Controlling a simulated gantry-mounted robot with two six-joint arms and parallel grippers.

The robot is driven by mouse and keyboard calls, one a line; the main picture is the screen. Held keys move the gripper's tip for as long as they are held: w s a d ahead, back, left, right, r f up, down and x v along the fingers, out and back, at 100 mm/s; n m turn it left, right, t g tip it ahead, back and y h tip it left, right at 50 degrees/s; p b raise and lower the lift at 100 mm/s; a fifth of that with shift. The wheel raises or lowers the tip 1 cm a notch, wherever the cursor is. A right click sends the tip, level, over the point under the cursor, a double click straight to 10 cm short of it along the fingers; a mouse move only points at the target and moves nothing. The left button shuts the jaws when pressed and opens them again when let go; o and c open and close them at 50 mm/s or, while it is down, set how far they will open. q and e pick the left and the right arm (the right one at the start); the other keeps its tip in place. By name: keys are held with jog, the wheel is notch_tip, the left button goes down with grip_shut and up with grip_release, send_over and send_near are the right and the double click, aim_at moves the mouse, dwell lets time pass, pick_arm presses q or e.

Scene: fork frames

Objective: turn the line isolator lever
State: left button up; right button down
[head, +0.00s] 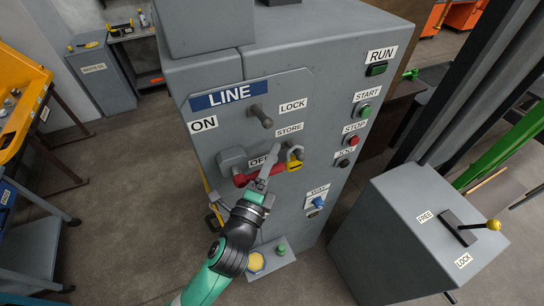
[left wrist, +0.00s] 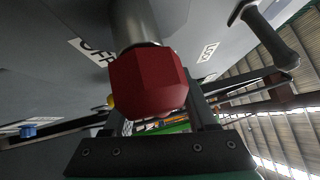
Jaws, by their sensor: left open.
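The isolator lever has a red grip (head: 246,179) on a grey hub at the lower left of the LINE panel (head: 235,132). The grip lies nearly level beside the OFF label, which my gripper partly covers. In the left wrist view the faceted red grip end (left wrist: 148,82) is large and close, with its grey shaft behind, and stands between the two fingers. My left gripper (head: 270,166) is open around or just in front of the grip; contact cannot be told. The ON label (head: 203,123) is at the panel's upper left. My right gripper is not in view.
A yellow padlock (head: 294,165) hangs close right of my gripper. A grey peg (head: 261,116) sticks out above, near LOCK and STORE. Buttons line the cabinet's right side. A grey box with a yellow-knobbed lever (head: 493,225) stands at right.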

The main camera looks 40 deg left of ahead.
pick_arm(q)
grip_shut()
dwell(0.3)
dwell(1.1)
